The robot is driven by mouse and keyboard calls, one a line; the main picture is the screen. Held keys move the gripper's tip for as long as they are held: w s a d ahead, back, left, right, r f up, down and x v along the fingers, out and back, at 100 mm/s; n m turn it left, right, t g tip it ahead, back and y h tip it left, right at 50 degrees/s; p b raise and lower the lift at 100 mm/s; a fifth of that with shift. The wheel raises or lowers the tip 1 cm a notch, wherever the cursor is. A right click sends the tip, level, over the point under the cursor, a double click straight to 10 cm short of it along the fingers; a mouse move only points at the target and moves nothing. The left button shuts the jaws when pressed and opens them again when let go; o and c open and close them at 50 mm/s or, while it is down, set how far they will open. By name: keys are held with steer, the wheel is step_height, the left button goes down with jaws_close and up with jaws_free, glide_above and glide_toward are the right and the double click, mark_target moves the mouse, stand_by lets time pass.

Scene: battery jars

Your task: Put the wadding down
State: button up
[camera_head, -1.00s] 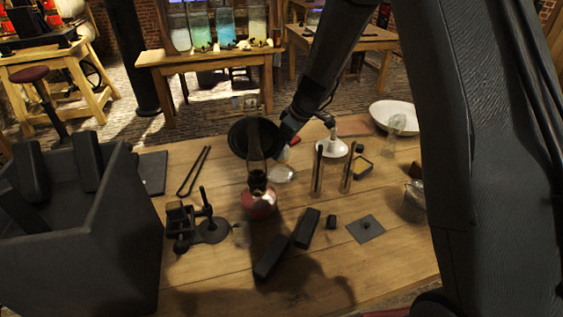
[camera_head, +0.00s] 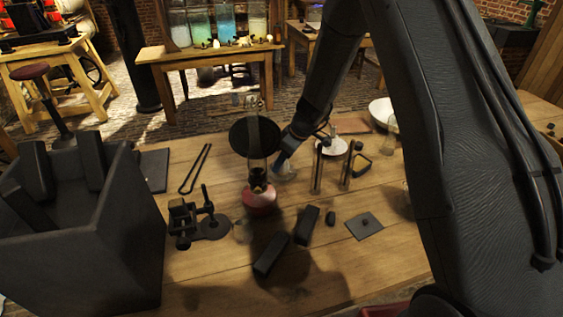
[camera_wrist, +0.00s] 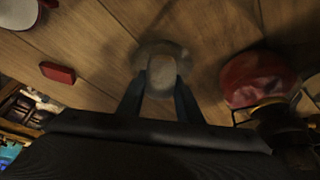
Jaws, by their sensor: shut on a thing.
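My gripper (camera_wrist: 160,92) is shut on the wadding (camera_wrist: 160,82), a pale lump between the two fingertips in the wrist view. Just beyond it a pale round patch, which looks like a shallow clear dish (camera_wrist: 172,48), lies on the wooden table. I cannot tell whether the wadding touches it. In the head view my gripper (camera_head: 279,162) is low over the table, right of the red-based lamp (camera_head: 260,203), with the pale dish (camera_head: 290,172) beside it. The wadding is hard to make out there.
The lamp's red base (camera_wrist: 256,80) is close on the right in the wrist view. Two upright rods (camera_head: 317,170) stand right of my gripper. A red block (camera_wrist: 58,73) lies at left. Dark blocks (camera_head: 306,226) lie in front; a dark box (camera_head: 100,230) stands at left.

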steer(key=shift+f, duration=0.15)
steer(key=o, duration=0.9)
steer(key=shift+o, duration=0.2)
steer(key=shift+r, duration=0.35)
steer(key=b+v, duration=0.3)
steer(key=v, duration=0.8)
steer(key=shift+d+r, duration=0.2)
steer(key=shift+r, duration=0.15)
steer(key=shift+s, duration=0.15)
